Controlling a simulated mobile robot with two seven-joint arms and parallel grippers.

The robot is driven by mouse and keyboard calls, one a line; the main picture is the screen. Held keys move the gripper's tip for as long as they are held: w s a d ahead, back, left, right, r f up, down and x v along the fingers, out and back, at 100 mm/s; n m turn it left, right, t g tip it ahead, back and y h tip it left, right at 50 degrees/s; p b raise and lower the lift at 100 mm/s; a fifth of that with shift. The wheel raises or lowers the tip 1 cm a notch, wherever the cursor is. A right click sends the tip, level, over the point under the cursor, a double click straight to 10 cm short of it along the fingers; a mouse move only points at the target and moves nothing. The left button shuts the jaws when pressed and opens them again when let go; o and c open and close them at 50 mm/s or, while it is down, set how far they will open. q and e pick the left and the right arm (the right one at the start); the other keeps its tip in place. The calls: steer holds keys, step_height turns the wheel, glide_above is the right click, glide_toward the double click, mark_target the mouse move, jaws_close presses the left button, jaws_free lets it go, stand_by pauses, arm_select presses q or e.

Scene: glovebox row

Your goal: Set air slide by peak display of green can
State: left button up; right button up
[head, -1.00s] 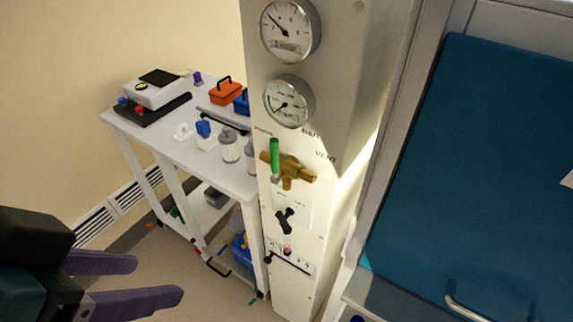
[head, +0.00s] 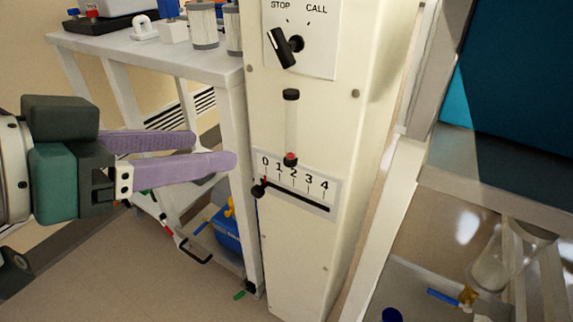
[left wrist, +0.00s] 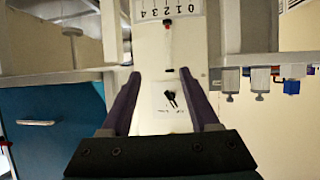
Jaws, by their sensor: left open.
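The air slide has a white scale plate (head: 325,187) marked 0 to 4 on the cream column. Its black knob (head: 260,190) stands at the left end of the slot, by the 0. The scale also shows at the top of the left wrist view (left wrist: 175,8), upside down. My left gripper (head: 214,150), with purple fingers, is open and empty, left of the column and apart from the knob. In the left wrist view, my left gripper (left wrist: 158,73) frames the column front. I cannot make out a green can or its peak display. My right gripper is not seen.
Above the slide are a clear tube (head: 291,125) with a red bead and a STOP/CALL selector (head: 283,46). A white cart (head: 150,55) with canisters (head: 203,25) stands left. A blue-fronted cabinet (head: 515,90) stands right.

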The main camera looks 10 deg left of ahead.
mark_target(255, 194)
arm_select(q)
steer(key=w+a+f+n+t+b, duration=0.1)
steer(key=w+a+f+t+b, duration=0.15)
steer(key=f+b, duration=1)
steer(key=w+a+f+t+b, duration=0.25)
steer(key=f+b, duration=0.75)
steer(key=b, duration=0.5)
steer(key=shift+h, duration=0.3)
steer(key=b+x, duration=0.1)
steer(key=x, duration=0.2)
steer(key=b+x, duration=0.1)
steer(key=x, duration=0.3)
steer(key=r+b+x, duration=0.1)
steer(key=x, duration=0.3)
steer(key=shift+s+d, duration=0.1)
steer(key=shift+d, duration=0.05)
jaws_close()
